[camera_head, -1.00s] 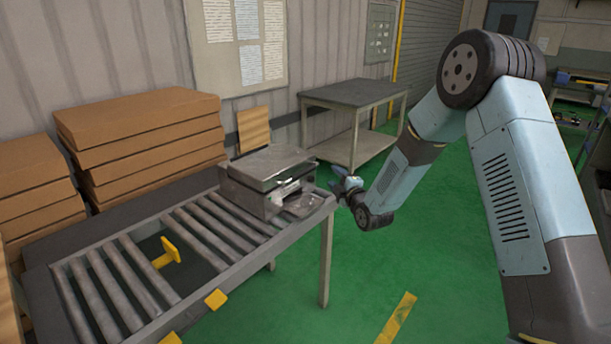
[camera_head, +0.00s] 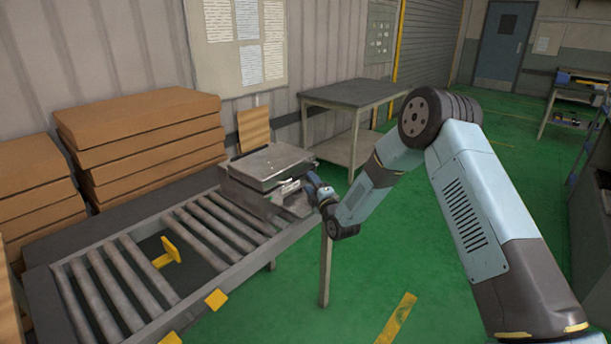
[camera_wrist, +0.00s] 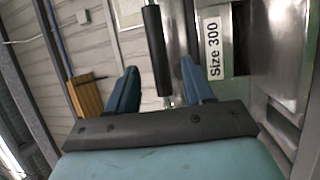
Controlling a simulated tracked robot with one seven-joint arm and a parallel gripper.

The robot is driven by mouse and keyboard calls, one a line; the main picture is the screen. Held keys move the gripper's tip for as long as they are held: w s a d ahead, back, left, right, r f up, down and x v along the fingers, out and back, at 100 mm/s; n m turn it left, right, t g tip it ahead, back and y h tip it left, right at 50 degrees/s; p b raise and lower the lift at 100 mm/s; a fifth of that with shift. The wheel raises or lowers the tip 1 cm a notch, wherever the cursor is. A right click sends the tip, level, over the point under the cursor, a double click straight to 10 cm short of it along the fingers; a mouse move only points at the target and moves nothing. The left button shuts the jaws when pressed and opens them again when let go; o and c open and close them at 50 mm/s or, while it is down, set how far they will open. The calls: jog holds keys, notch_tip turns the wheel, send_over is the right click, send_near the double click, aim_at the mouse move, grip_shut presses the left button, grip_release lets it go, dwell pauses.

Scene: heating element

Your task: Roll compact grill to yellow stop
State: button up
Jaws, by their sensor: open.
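The compact grill (camera_head: 262,168), a grey metal box with a lid, stands on the far right end of the roller conveyor (camera_head: 140,290). A yellow stop (camera_head: 168,252) stands up in a gap between the rollers, to the left and nearer. My gripper (camera_head: 311,188) is at the grill's right front side. In the wrist view my gripper (camera_wrist: 160,88) is open, with a black handle (camera_wrist: 155,48) showing between its two blue fingers. I cannot tell how deep the handle sits; no finger clearly touches it. The grill's metal side with a "Size 300" label (camera_wrist: 214,50) is to the right.
Rollers between the grill and the yellow stop are clear. Stacked brown boxes (camera_head: 140,140) stand behind the conveyor. A grey table (camera_head: 355,93) stands beyond it. Green floor is open to the right.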

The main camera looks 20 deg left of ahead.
aim_at(304, 175)
jog(key=shift+x, duration=3.2)
grip_shut()
